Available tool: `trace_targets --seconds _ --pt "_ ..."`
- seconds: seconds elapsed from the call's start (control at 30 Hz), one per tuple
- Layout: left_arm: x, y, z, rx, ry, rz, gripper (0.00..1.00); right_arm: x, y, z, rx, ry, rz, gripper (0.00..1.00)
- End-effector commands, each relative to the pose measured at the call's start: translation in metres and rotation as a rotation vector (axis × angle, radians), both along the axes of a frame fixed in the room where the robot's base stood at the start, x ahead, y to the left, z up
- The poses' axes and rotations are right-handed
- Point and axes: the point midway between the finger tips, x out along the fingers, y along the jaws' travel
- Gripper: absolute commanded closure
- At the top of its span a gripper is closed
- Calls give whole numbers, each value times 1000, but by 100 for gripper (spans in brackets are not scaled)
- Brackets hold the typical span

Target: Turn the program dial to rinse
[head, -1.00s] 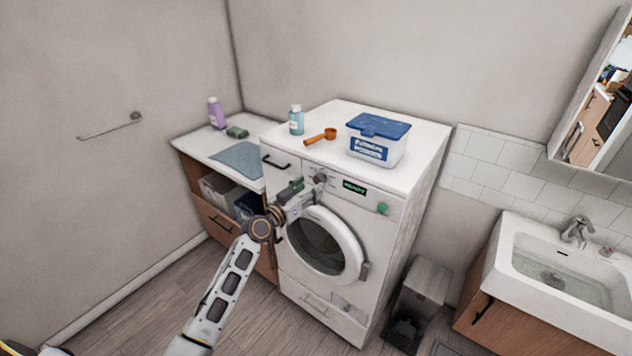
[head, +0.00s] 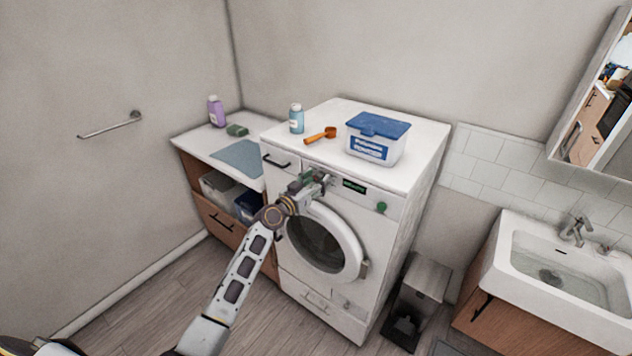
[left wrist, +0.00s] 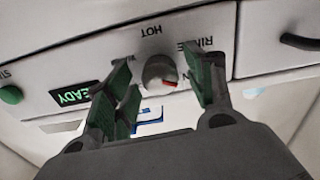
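The program dial (left wrist: 160,72) is a grey round knob on the washing machine's white front panel. In the left wrist view the panel appears upside down. The dial's red mark is on its lower right side in that picture. The label HOT (left wrist: 151,30) is above the dial, and RINSE (left wrist: 208,43) is at upper right, partly covered by a finger. My left gripper (left wrist: 160,68) is open, with one green-padded finger on either side of the dial; I cannot tell whether they touch it. In the head view my left gripper (head: 322,179) hides the dial. My right gripper is not in view.
The washing machine (head: 400,220) has a READY display (head: 354,187), a green button (head: 381,207) and a round door (head: 325,245) below. A blue-lidded powder box (head: 377,140), an orange scoop (head: 320,135) and a bottle (head: 296,119) stand on top.

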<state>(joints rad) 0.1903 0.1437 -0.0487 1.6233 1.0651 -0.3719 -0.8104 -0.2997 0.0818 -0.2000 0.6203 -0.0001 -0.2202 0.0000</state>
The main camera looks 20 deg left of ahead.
Motion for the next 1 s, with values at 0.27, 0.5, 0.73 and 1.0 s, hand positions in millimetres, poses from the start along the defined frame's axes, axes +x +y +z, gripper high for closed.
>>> trace_targets --seconds 0.27,0.5,0.73,1.0 --pt "0 0 0 0 0 0 84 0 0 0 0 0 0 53" --pt "0 0 0 -4 1 0 91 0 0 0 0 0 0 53" --pt "0 0 0 -39 14 0 91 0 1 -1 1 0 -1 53" --pt "0 0 -1 -147 53 0 91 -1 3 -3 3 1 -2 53"
